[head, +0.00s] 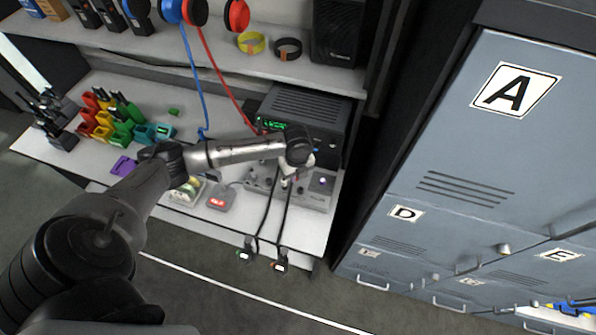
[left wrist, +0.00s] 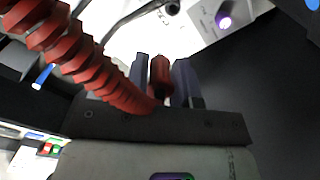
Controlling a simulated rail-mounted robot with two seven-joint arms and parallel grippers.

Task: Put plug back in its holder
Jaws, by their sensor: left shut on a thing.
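In the left wrist view, a red plug (left wrist: 160,70) sits between the two fingers of my left gripper (left wrist: 162,84), which is shut on it. A thick red coiled cable (left wrist: 105,75) runs past the fingers on the left. In the head view, my left gripper (head: 291,180) hangs over a grey panel (head: 318,198) on the worktable; the plug is not clear there behind the arm. A red cable (head: 222,80) hangs from red headphones on the shelf down toward the black radio (head: 303,110). I cannot make out which part is the plug's holder. My right gripper is not in view.
Two black cables hang over the table's front edge, ending in small connectors (head: 244,255) and (head: 280,263). Coloured bins (head: 105,115) with radios stand at left. A blue cable (head: 193,80) hangs from the shelf. Grey lockers (head: 460,180) stand at right.

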